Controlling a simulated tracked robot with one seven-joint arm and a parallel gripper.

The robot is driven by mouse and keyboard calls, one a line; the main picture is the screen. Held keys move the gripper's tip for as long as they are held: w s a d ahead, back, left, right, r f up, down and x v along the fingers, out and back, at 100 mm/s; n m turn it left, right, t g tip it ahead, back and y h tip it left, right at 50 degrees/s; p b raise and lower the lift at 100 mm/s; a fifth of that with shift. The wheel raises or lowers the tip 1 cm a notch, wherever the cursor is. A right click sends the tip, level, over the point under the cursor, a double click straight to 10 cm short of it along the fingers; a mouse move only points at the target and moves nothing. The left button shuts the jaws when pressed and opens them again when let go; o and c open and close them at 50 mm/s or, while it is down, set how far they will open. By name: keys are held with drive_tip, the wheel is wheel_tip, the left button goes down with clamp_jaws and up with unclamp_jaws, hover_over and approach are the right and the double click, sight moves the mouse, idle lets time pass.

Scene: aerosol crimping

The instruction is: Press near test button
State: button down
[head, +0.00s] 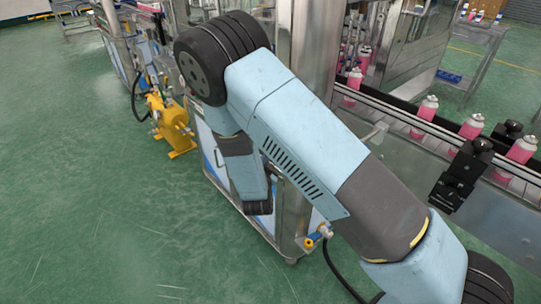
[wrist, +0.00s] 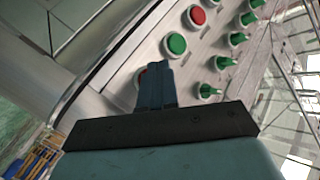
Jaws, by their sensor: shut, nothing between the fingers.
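In the wrist view a pale metal control panel (wrist: 150,35) carries red and green buttons. A red button (wrist: 197,16) and a green button (wrist: 177,43) stand above my gripper (wrist: 156,68). Another reddish button (wrist: 142,74) is mostly hidden behind the fingers. My gripper is shut and empty, its tips over or close to that button; I cannot tell whether they touch it. No label is readable, so I cannot tell which one is the near test button. In the head view my arm blocks the panel, and I cannot see the fingers there.
A row of green knobs (wrist: 223,62) sticks out to the right of the fingers. In the head view, pink spray cans (head: 424,108) stand on a conveyor (head: 404,117) beside black brackets (head: 463,176). A yellow pump unit (head: 172,124) stands left. The green floor at left is clear.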

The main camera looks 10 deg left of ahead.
drive_tip(key=shift+w+d, duration=0.55)
idle(1.9)
drive_tip(key=shift+s+a, duration=0.55)
drive_tip(key=shift+s, duration=0.05)
drive_tip(key=shift+s, duration=0.1)
drive_tip(key=s+a, duration=0.3)
drive_tip(key=shift+s+a, duration=0.1)
drive_tip(key=shift+s, duration=0.2)
idle(0.4)
idle(0.4)
